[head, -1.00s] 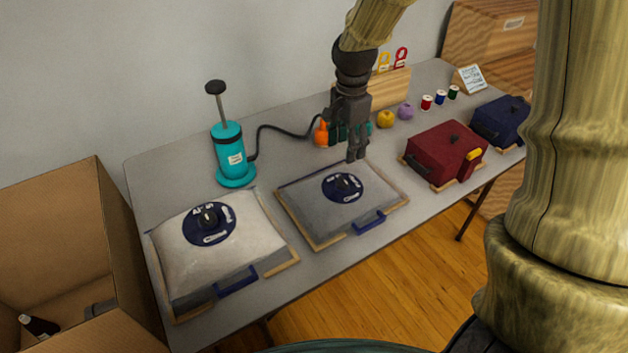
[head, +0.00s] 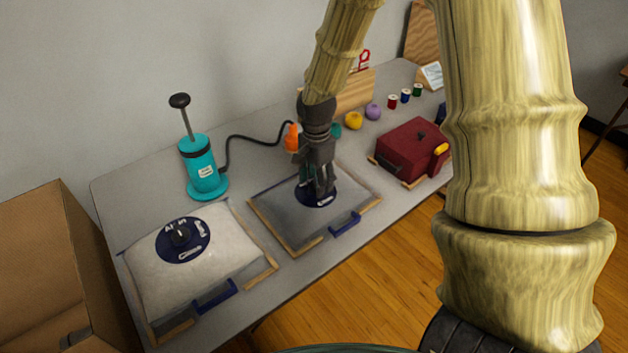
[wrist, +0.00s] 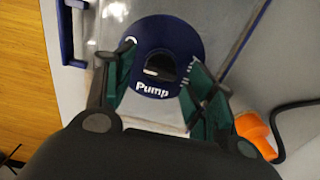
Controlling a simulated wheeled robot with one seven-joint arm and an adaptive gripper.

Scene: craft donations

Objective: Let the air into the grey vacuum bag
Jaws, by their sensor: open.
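The grey vacuum bag (head: 275,220) lies on a wooden-edged board at the middle of the table, with a blue handle (head: 345,224) at its front. Its round dark-blue valve dial is under my gripper (head: 318,190), which mostly hides it in the head view. In the wrist view the dial (wrist: 150,88) shows the word "Pump" and part of another label, with a dark knob (wrist: 160,68) at its centre. My gripper (wrist: 157,82) is open, its green-padded fingers on either side of the knob. I cannot tell whether they touch it.
A whitish bag (head: 210,265) with a similar dial lies to the left. A teal pump (head: 203,165) stands behind, its black hose ending in an orange nozzle (head: 292,137). A dark red bag (head: 412,148) lies to the right. A cardboard box (head: 45,250) is at far left.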

